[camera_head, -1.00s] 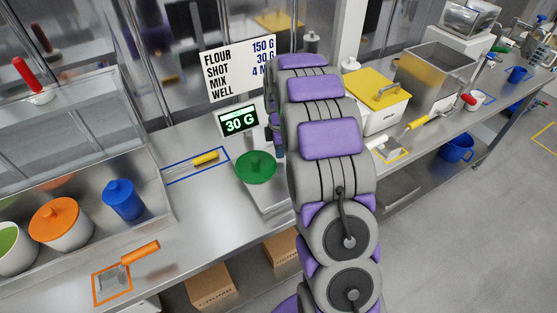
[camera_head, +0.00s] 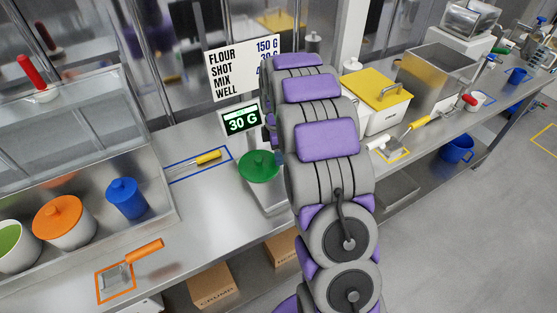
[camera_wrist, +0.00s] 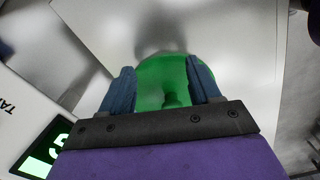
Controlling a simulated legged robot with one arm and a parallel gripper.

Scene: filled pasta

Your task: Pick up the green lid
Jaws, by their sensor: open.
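The green lid (camera_head: 258,167) is round with a small knob and sits on the counter's scale area, below the lit "30 G" display. In the wrist view the lid (camera_wrist: 164,70) lies between the two blue fingers of my gripper (camera_wrist: 160,68), with its knob near the palm. The fingers are apart, one on each side of the lid. I cannot tell whether they touch it. In the head view my arm hides most of my gripper, and only a small dark and blue part shows beside the lid's right edge.
The display (camera_head: 242,121) stands just behind the lid. A yellow-handled tool (camera_head: 208,157) lies to its left. A blue lidded jar (camera_head: 125,198) and an orange-lidded pot (camera_head: 62,220) stand in the metal tray at left. A yellow-lidded white box (camera_head: 374,100) is right of my arm.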

